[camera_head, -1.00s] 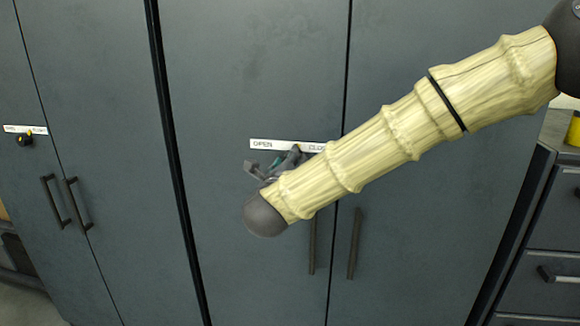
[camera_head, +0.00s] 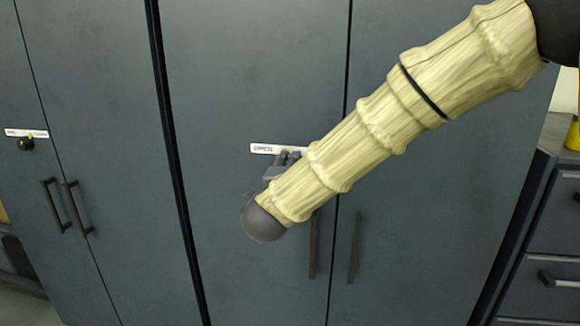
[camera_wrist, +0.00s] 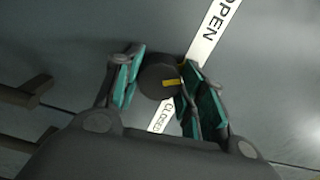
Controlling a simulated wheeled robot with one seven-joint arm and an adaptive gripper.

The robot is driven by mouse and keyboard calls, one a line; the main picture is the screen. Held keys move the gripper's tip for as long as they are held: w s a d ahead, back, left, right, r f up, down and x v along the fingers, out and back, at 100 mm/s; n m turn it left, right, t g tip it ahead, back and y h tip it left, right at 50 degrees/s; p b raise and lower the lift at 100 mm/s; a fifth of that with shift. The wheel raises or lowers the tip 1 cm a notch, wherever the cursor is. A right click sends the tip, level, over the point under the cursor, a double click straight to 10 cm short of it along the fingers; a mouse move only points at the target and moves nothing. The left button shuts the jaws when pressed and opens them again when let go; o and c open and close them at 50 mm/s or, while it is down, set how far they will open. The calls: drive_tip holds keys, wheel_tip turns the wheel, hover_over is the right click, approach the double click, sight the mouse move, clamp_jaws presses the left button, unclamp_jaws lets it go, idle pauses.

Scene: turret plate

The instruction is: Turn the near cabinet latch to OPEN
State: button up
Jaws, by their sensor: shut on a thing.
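The near cabinet latch is a round dark knob (camera_wrist: 156,82) with a yellow mark, on a white label strip (camera_wrist: 208,38). The strip reads OPEN at one end and CLOSED at the other. In the wrist view my gripper (camera_wrist: 163,72) has its teal-padded fingers on either side of the knob, shut on it. The yellow mark lies on the knob's right side, near the right finger. In the head view my gripper (camera_head: 282,161) is just below the strip (camera_head: 264,149); the CLOSED end and most of the knob are hidden by my gripper and arm.
Two vertical door handles (camera_head: 354,246) hang below the latch, one partly behind my arm. A second cabinet at left has its own latch (camera_head: 26,144) and handles (camera_head: 54,205). Drawers (camera_head: 545,238) stand at the right. The door left of my gripper is clear.

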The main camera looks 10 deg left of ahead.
drive_tip(key=shift+n+p, duration=0.3)
drive_tip(key=shift+n, duration=0.9)
drive_tip(key=o, duration=1)
drive_tip(key=shift+s, duration=0.1)
drive_tip(key=s, duration=1.1)
drive_tip(key=shift+s, duration=0.4)
